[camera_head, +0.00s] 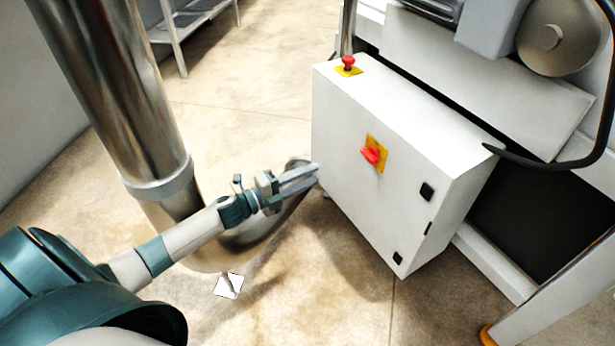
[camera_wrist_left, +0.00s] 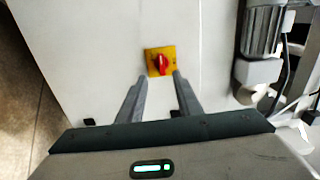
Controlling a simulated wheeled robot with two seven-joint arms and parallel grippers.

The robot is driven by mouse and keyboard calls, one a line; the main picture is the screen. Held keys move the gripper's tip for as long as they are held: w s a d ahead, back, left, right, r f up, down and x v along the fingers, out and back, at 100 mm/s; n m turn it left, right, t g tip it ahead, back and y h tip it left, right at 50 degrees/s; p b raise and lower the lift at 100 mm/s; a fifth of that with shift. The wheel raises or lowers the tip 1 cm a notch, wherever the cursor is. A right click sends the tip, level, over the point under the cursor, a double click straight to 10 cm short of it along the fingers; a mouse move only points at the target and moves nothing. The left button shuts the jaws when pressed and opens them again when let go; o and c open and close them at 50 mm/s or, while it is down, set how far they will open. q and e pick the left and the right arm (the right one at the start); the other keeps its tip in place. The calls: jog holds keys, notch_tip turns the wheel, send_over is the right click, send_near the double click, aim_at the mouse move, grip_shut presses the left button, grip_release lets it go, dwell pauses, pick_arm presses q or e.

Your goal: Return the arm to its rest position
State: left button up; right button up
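My left arm reaches in from the left in the head view. Its gripper (camera_head: 312,172) is in front of the left side of the white control cabinet (camera_head: 345,135). In the left wrist view the two fingers of my left gripper (camera_wrist_left: 157,95) are apart, with nothing between them. Beyond the fingertips is the red rotary switch (camera_wrist_left: 161,64) on its yellow plate. The red switch also shows in the head view (camera_head: 371,155), to the right of the fingertips and apart from them. My right gripper does not show.
A red emergency-stop button (camera_head: 348,63) sits on top of the cabinet. A large shiny metal pipe (camera_head: 120,90) stands behind my left arm. A metal shelf (camera_head: 190,18) is at the back. The roller machine (camera_head: 480,70) fills the right. Bare floor (camera_head: 245,100) lies between shelf and cabinet.

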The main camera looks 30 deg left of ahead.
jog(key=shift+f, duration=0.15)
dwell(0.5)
